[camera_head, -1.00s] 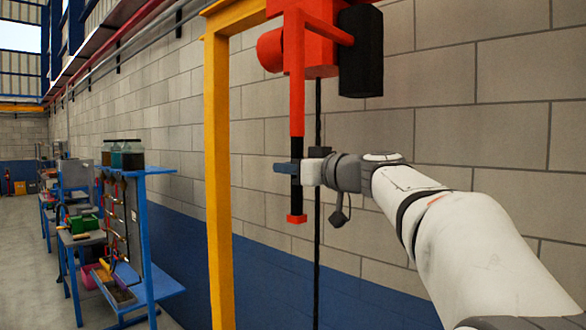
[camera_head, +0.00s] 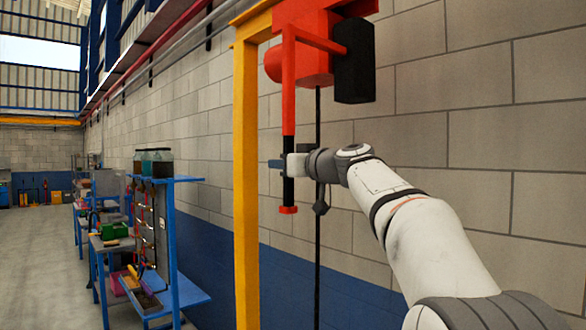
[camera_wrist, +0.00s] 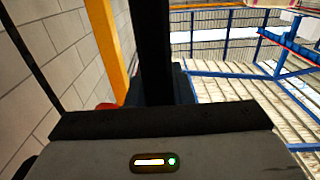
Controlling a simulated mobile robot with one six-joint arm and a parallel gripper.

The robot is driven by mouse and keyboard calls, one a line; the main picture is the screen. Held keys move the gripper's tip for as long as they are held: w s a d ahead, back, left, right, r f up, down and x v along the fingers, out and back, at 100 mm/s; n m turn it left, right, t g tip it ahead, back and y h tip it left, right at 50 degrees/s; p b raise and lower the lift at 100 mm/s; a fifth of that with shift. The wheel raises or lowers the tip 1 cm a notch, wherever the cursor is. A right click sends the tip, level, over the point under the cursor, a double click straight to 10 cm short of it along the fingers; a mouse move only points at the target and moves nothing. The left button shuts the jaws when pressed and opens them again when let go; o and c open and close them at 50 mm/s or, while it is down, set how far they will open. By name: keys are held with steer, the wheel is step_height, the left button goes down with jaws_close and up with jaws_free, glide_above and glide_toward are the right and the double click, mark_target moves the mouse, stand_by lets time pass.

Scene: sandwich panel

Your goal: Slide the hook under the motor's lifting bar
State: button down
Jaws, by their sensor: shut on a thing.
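The red motor (camera_head: 306,62) with a black cylinder hangs high on the yellow frame. A red rod hangs from its left side and ends in a black grip (camera_head: 288,187) with a red foot. My gripper (camera_head: 280,163) is shut around the upper part of this black grip. In the wrist view the dark upright grip (camera_wrist: 152,50) stands just beyond my gripper body, with a blue finger behind it.
The yellow post (camera_head: 246,190) stands just left of the grip. A thin dark line (camera_head: 318,255) hangs behind my wrist. The block wall (camera_head: 450,110) is close behind. Blue benches and a shelf (camera_head: 170,182) stand at left, beside open floor (camera_head: 45,260).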

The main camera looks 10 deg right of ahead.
steer(key=shift+w, duration=0.1)
steer(key=c, duration=1.3)
jaws_free()
steer(key=shift+s+d+f+b, duration=0.1)
steer(key=shift+s+d+b, duration=0.15)
steer(key=shift+s+b, duration=0.05)
steer(key=b+v, duration=0.3)
steer(key=v, duration=0.4)
